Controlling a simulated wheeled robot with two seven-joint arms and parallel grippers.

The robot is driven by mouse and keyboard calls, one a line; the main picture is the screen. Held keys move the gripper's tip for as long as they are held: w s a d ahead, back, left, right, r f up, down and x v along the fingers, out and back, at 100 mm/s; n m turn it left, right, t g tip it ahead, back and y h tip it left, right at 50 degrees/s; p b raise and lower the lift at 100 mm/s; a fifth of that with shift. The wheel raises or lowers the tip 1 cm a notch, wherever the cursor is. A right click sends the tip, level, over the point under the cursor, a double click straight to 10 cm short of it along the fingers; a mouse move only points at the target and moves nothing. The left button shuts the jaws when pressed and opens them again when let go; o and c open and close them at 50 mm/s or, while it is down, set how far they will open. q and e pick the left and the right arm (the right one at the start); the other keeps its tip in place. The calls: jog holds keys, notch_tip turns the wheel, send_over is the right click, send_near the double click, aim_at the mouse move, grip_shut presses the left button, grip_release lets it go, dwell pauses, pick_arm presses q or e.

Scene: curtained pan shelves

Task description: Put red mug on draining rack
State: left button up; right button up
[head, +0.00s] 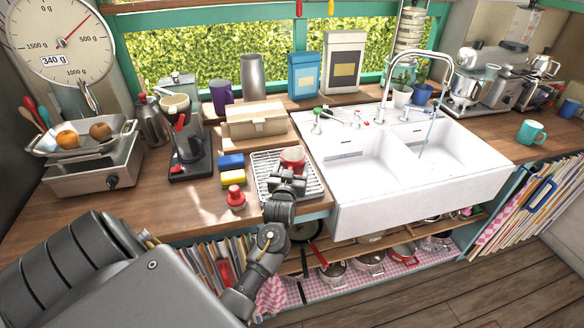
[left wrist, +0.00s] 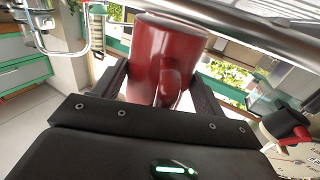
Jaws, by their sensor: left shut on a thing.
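The red mug (head: 292,157) is at the draining rack (head: 262,170), over its far right part in the head view. My left gripper (head: 288,178) is shut on the mug from the near side. In the left wrist view the dark red mug (left wrist: 168,52) sits between the two black fingers, its handle facing the gripper. I cannot tell whether the mug's base touches the rack's wires. The gripper hides part of the mug and rack. My right gripper is not in view.
A blue and yellow sponge pair (head: 232,170) and a red-topped item (head: 235,197) stand left of the rack. The white double sink (head: 400,190) is close on the right. A cardboard box (head: 256,122) stands behind. Bare counter (head: 150,205) lies further left.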

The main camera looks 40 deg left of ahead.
pick_arm(q)
jog(key=shift+f, duration=0.45)
dwell(0.4)
jog(key=o, duration=1.3)
jog(key=shift+c, duration=0.2)
jog(key=shift+s, duration=0.1)
jog(key=shift+s+d+f+b, duration=0.15)
jog(key=shift+s+b, duration=0.05)
jog(key=shift+b, duration=0.1)
jog(key=b+v, duration=0.3)
jog(key=v, duration=0.7)
jog(key=shift+r, duration=0.2)
jog(key=shift+d, duration=0.1)
jog(key=shift+c, duration=0.3)
grip_shut()
